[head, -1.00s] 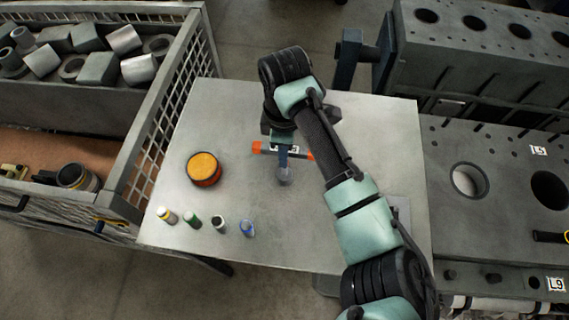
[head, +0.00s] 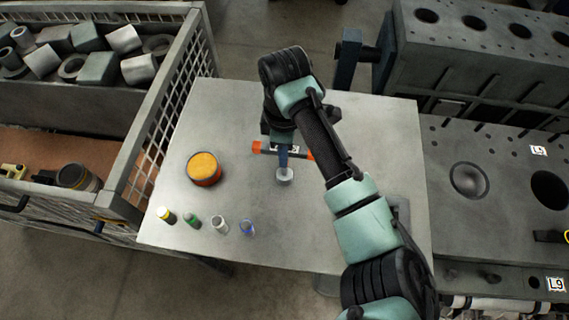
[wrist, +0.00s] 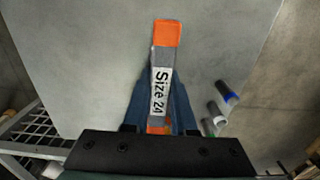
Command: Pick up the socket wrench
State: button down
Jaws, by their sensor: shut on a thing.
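The socket wrench (head: 258,147) has an orange and grey bar with a white label, and lies across my gripper over the metal table (head: 325,225). In the wrist view the bar (wrist: 162,58) reads "Size 24" and runs between my blue fingers. My gripper (head: 283,160) is shut on it and points down. A round grey piece (head: 284,177) shows just below the fingers in the head view; I cannot tell whether it is the wrench's socket. My fingers and arm hide part of the bar. The gap between wrench and table is unclear.
An orange-topped tin (head: 204,168) stands left on the table. Several small capped bottles (head: 191,221) stand at the front left. A mesh-sided crate (head: 160,115) with metal parts borders the left. A grey engine block (head: 490,55) stands at the right. The table's front middle is clear.

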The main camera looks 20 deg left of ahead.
jog(key=shift+r, duration=0.1)
dwell(0.4)
notch_tip(320, 180, up, 10)
jog(key=shift+f+b, duration=0.1)
jog(key=shift+b, duration=0.8)
jog(key=c, duration=1.3)
grip_release()
jog(key=shift+c, duration=0.2)
grip_shut()
